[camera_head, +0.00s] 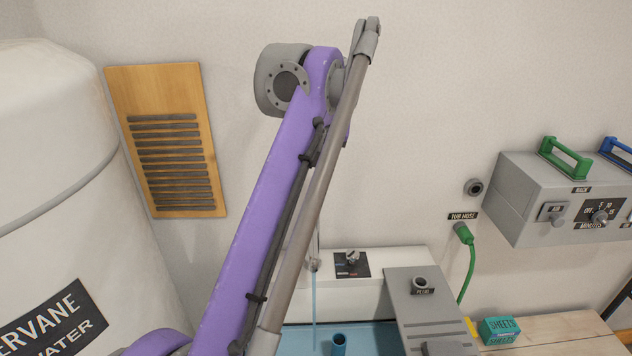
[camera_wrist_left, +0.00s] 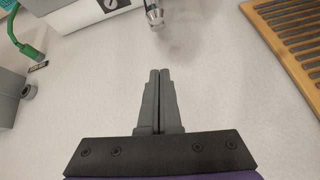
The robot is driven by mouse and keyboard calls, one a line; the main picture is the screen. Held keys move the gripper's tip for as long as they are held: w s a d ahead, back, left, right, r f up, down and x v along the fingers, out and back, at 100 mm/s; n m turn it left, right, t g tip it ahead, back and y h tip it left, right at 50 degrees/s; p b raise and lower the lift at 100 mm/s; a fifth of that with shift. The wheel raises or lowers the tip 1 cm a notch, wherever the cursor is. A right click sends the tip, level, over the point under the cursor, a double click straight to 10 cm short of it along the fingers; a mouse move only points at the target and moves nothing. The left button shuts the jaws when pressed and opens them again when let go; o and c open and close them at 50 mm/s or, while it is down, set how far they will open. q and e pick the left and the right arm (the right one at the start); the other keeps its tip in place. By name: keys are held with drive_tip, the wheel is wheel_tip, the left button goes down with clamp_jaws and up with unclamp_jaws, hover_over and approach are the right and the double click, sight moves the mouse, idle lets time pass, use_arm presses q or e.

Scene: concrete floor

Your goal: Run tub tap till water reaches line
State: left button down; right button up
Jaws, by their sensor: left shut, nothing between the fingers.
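The tub (camera_head: 368,340) shows at the bottom of the head view, with a pale blue inside; its water level and fill line cannot be made out. The tap spout (camera_head: 314,264) is partly hidden behind my purple left arm. A thin blue stream (camera_head: 314,305) runs down from it into the tub. The tap knob (camera_head: 352,258) sits on a black plate on the white ledge. In the left wrist view my left gripper (camera_wrist_left: 160,72) is shut and empty, below a metal spout (camera_wrist_left: 155,17) and apart from it. My right gripper is out of view.
A green hose (camera_head: 466,262) hangs from the wall. A grey timer box (camera_head: 540,190) is at right, a teal sheets box (camera_head: 498,330) below. A white water tank (camera_head: 60,190) and wooden vent (camera_head: 170,140) are at left.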

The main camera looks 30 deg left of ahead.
sight(315, 208)
use_arm(q)
drive_tip(key=f+b, duration=0.1)
drive_tip(key=f, duration=0.2)
drive_tip(key=w+a+f, duration=0.1)
drive_tip(key=f, duration=0.3)
drive_tip(key=a+f+b, duration=0.1)
drive_tip(key=f, duration=0.2)
drive_tip(key=shift+w+f+b, duration=0.15)
drive_tip(key=shift+f+b, duration=0.2)
drive_tip(key=shift+s+d+f+t+y+b, duration=0.4)
drive_tip(key=shift+s+f+t+b, duration=0.25)
drive_tip(key=shift+t+b, duration=0.2)
drive_tip(key=shift+s+d+f+t+y+b, duration=0.2)
drive_tip(key=shift+s+f+t+y+b, duration=0.15)
drive_tip(key=shift+t, duration=0.2)
drive_tip(key=shift+s+d+f+p, duration=0.2)
drive_tip(key=shift+s+f, duration=0.1)
drive_tip(key=shift+f, duration=0.25)
drive_tip(key=shift+s+d+f+p, duration=0.1)
drive_tip(key=shift+s+f+p, duration=0.15)
drive_tip(key=shift+f, duration=0.3)
drive_tip(key=shift+s+f, duration=0.1)
drive_tip(key=shift+f, duration=0.05)
